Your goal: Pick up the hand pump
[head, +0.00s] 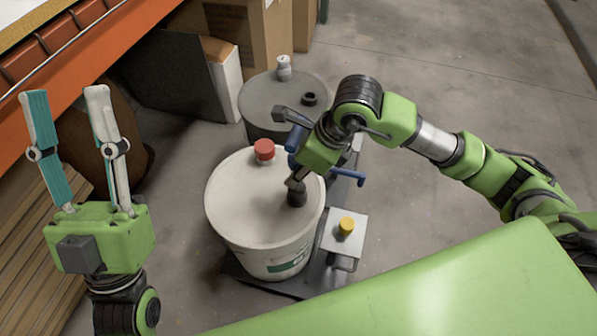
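A white drum (245,210) with a red cap (264,150) stands near the centre. A short black fitting (297,196) rises from its lid; it may be the lower part of the hand pump, but most of the pump cannot be made out. My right gripper (296,181) points down just above this fitting, and its own body hides the fingers. I cannot tell whether it touches or grips anything. A dark grey angled part (288,117) shows just behind the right gripper. My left gripper (66,95) is raised at the left, fingers apart and empty, away from the drum.
A dark grey drum (262,103) with a white cap (284,67) stands behind. A grey box with a yellow knob (346,226) and a blue bar (350,179) flank the white drum at right. Orange shelving (85,60) borders the left. Floor at upper right is clear.

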